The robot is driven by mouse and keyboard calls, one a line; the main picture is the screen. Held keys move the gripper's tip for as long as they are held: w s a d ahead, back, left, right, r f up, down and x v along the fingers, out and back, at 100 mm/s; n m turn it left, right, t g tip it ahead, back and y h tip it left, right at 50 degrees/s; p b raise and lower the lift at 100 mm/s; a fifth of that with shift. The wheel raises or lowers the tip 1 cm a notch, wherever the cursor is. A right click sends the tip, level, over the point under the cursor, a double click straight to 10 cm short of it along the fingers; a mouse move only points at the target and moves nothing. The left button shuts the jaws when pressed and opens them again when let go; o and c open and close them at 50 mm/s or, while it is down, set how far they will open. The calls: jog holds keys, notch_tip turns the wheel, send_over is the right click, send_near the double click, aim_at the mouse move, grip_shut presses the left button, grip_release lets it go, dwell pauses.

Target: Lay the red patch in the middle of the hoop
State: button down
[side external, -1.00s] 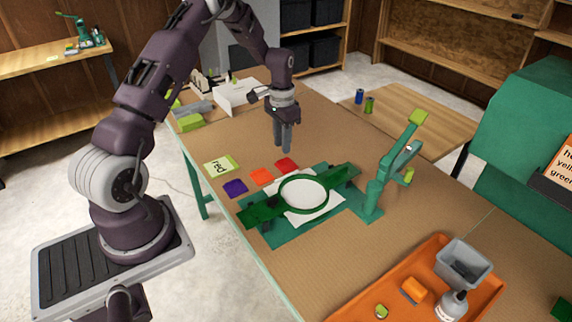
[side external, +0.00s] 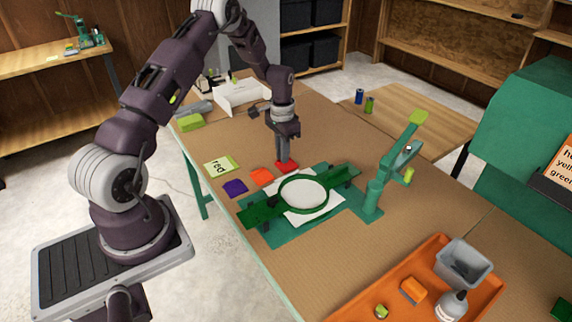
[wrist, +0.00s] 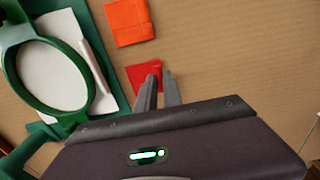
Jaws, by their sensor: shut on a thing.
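The red patch (side external: 287,167) lies on the brown work table behind the hoop. My gripper (side external: 286,160) points down at it and is shut on it; in the wrist view the gripper's fingertips (wrist: 159,78) are at the right part of the red patch (wrist: 143,74). The patch appears at or very near table height; I cannot tell if it is lifted. The green hoop (side external: 304,212) sits in a green fixture, with white cloth (side external: 304,194) inside its ring and nothing on the cloth. The hoop also shows at left in the wrist view (wrist: 91,83).
An orange patch (side external: 262,177) and a purple patch (side external: 235,187) lie left of the red one, beside a card reading "red" (side external: 220,165). A green lever press (side external: 376,190) stands right of the hoop. An orange tray (side external: 345,312) holds a grey bin and bottle.

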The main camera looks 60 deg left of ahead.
jog(key=shift+r, duration=2.4)
notch_tip(320, 180, up, 4)
send_over(298, 189)
notch_tip(298, 189, down, 2)
jog(key=shift+d+f, duration=0.1)
jog(key=shift+f, duration=0.6)
jog(key=shift+f, duration=0.1)
jog(key=shift+f, duration=1.65)
